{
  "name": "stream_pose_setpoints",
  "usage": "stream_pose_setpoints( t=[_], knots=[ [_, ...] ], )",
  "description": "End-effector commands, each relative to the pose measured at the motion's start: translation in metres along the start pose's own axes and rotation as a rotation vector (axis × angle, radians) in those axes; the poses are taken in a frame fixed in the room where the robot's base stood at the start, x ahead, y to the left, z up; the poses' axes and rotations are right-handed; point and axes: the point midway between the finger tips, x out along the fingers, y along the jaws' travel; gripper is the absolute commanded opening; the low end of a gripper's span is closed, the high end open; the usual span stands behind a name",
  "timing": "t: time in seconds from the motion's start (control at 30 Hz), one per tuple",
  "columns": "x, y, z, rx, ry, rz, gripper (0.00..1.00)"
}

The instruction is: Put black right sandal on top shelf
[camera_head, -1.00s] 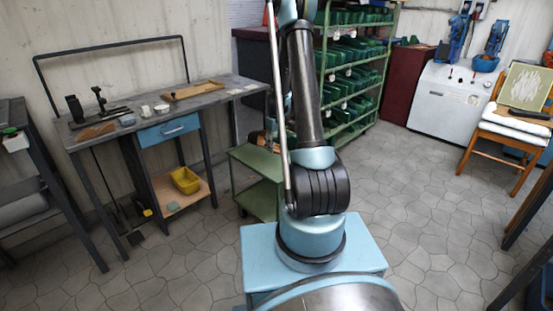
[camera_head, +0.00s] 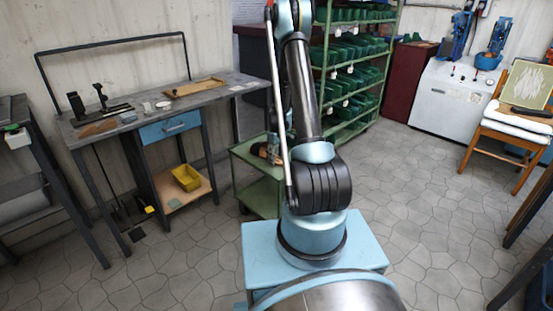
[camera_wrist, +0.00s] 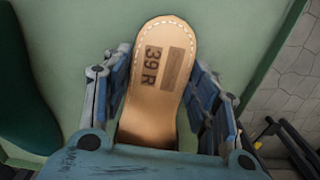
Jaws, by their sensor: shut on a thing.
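In the wrist view, my gripper (camera_wrist: 162,105) is shut on the black right sandal (camera_wrist: 155,85). Its tan insole, with pale stitching along the edge and the print "39 R", faces the camera. The rounded end points up in the picture, and the other end and any black strap are hidden behind the gripper body. A plain pale green surface (camera_wrist: 85,25) lies behind the sandal; I cannot tell whether they touch. In the head view, the green shelf rack (camera_head: 322,75) stands at the back, its top cut off by the frame. My gripper cannot be made out there.
A low green cart (camera_head: 245,160) stands left of my arm, with a brown and dark shape (camera_head: 264,150) at its top. A dark green object (camera_wrist: 25,90) is at the wrist view's left. The workbench (camera_head: 150,105) stands left.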

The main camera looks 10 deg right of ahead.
Motion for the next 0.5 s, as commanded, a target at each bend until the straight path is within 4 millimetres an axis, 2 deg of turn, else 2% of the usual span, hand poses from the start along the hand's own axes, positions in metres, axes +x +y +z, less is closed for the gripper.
stream_pose_setpoints(
  t=[0.07,0.1,0.17,0.5],
  knots=[
    [-0.0001,-0.0002,0.0001,0.0,-0.001,0.0,0.2],
    [0.0,-0.0002,0.0002,0.0,-0.001,0.0,0.61],
    [-0.0001,-0.0002,0.0001,0.0,-0.001,0.0,0.74],
    [-0.0006,-0.0004,-0.0001,-0.001,-0.001,0.0,0.74]
  ],
)
